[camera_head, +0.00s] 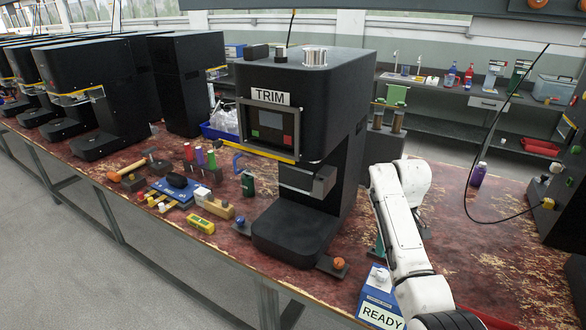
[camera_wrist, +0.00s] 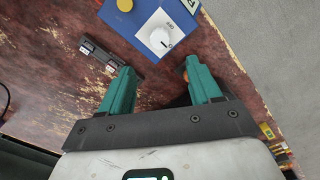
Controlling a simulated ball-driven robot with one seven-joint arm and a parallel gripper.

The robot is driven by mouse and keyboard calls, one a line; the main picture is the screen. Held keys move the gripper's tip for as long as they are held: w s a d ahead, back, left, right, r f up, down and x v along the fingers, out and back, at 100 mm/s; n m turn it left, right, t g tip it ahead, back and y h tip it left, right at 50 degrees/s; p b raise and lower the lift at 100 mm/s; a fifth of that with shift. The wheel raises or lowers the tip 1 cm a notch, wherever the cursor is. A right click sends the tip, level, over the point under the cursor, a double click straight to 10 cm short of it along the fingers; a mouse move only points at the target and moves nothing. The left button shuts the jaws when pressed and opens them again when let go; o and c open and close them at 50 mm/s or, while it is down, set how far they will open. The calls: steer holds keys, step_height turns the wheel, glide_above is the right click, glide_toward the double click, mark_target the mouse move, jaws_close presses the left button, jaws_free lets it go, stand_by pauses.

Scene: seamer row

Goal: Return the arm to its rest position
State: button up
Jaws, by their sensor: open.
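My white arm (camera_head: 405,235) reaches over the worn red bench, to the right of the black machine labelled TRIM (camera_head: 310,130). A blue and white box (camera_wrist: 158,38) with a white dial lies just beyond the fingertips. Whether the fingers touch anything is unclear.
A box labelled READY (camera_head: 380,300) stands at the bench's front edge, near my arm. An orange knob (camera_head: 338,263) sits by the machine's base.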

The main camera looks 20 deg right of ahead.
steer(key=shift+f, duration=0.1)
steer(key=s+a+f, duration=1.2)
steer(key=s, duration=0.1)
steer(key=s+a, duration=0.3)
steer(key=s, duration=0.8)
steer(key=s+a+r+m+t, duration=0.1)
steer(key=s+a, duration=0.2)
steer(key=s, duration=0.8)
steer(key=shift+a, duration=0.2)
